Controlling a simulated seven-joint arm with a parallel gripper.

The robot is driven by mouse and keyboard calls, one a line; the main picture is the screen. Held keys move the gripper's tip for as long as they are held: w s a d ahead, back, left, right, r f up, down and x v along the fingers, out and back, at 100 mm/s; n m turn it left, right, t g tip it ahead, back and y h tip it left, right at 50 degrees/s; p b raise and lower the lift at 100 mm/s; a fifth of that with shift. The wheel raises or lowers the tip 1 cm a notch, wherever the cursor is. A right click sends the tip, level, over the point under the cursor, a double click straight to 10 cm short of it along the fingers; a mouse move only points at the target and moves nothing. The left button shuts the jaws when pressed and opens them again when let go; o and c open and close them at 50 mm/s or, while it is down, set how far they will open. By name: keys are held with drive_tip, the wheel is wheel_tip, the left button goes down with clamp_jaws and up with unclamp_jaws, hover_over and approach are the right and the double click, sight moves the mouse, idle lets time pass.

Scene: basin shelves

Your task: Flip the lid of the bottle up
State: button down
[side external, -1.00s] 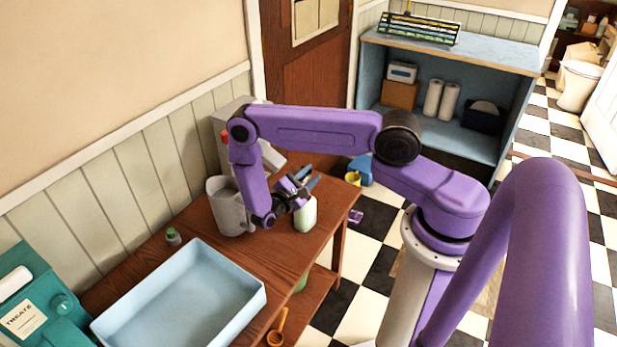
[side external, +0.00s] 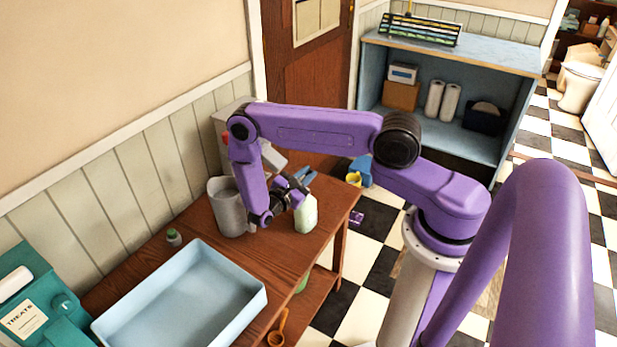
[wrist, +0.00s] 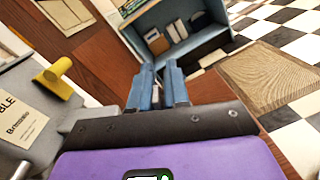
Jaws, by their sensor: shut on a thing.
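The bottle (side external: 306,216), pale whitish-green, stands upright near the right end of the wooden table in the side external view. My gripper (side external: 307,174) is at the bottle's top, its blue fingers pointing away to the upper right. In the wrist view the fingers (wrist: 160,80) are close together with a narrow gap. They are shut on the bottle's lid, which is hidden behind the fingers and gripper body. The bottle does not show in the wrist view.
A grey pitcher-like container (side external: 228,205) stands close left of my gripper. A light blue basin (side external: 250,300) fills the table's front. A small green-capped jar (side external: 174,237) is near the wall. A blue shelf (side external: 500,52) stands behind. The table's right edge is near the bottle.

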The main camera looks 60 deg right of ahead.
drive_tip(key=n, duration=0.1)
drive_tip(key=w+n, duration=0.1)
drive_tip(key=n, duration=0.1)
drive_tip(key=shift+w+n, duration=0.1)
drive_tip(key=shift+n, duration=0.2)
drive_tip(key=shift+w+d+f+n, duration=0.15)
drive_tip(key=shift+w+n, duration=0.15)
drive_tip(key=shift+n, duration=0.6)
drive_tip(key=shift+w+a+f+n, duration=0.15)
drive_tip(key=shift+w+n, duration=0.1)
drive_tip(key=shift+n, duration=0.65)
drive_tip(key=shift+d, duration=0.1)
drive_tip(key=c, duration=1.3)
unclamp_jaws()
drive_tip(key=a, duration=0.5)
drive_tip(key=w+a, duration=0.1)
drive_tip(key=a, duration=1.1)
drive_tip(key=shift+w+a, duration=0.2)
drive_tip(key=shift+w, duration=0.1)
